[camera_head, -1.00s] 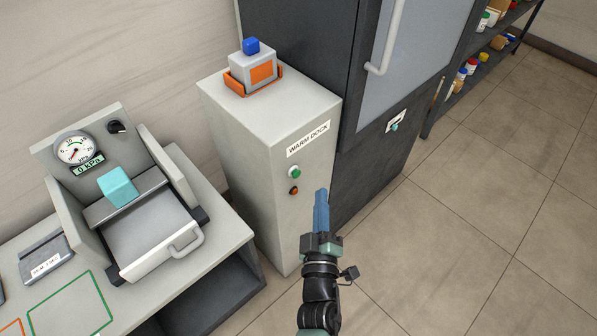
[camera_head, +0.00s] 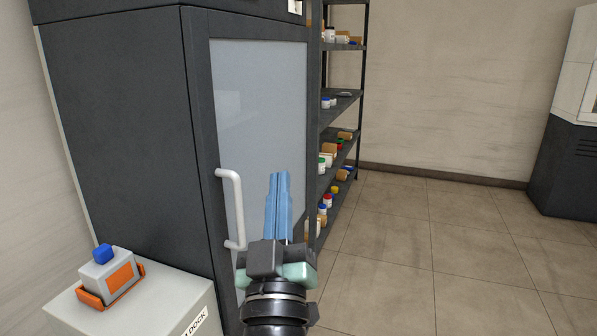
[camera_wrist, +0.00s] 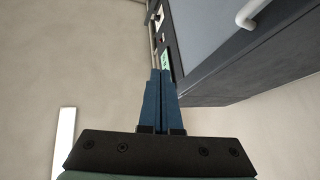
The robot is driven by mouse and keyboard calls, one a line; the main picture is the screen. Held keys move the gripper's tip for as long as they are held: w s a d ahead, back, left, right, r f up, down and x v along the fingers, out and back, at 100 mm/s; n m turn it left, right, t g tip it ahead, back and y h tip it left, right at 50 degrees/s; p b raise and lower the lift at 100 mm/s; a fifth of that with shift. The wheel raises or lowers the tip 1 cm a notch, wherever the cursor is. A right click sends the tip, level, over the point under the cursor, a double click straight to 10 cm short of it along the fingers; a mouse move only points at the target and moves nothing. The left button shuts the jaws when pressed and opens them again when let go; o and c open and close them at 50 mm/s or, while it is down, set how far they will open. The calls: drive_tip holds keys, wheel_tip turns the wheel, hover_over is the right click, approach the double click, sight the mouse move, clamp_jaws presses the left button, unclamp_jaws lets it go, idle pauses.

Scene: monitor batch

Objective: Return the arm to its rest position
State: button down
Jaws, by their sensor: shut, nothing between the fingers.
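My gripper (camera_head: 278,178) is raised in the middle of the head view, its blue fingers shut with nothing between them. It overlaps the dark cabinet's door in the picture; I cannot tell how far apart they are. In the wrist view my gripper (camera_wrist: 161,75) also shows its two blue fingers together and empty.
The dark cabinet (camera_head: 120,120) has a pale door with a white handle (camera_head: 232,210). A white dock (camera_head: 170,310) at lower left bears a grey box with a blue top (camera_head: 108,270) in an orange holder. Shelves (camera_head: 342,110) stand behind. Floor at right is clear.

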drive_tip(key=s+d+r+m+t, duration=0.1)
drive_tip(key=s+r+m+t, duration=0.1)
drive_tip(key=s+r, duration=0.75)
drive_tip(key=s+d+r+m+t, duration=0.1)
drive_tip(key=s+d+r+m, duration=0.1)
drive_tip(key=s+r, duration=0.75)
drive_tip(key=w+r+p, duration=0.3)
drive_tip(key=r+p, duration=2.1)
drive_tip(key=r, duration=0.2)
drive_tip(key=shift+w+a, duration=0.15)
drive_tip(key=shift+a, duration=0.15)
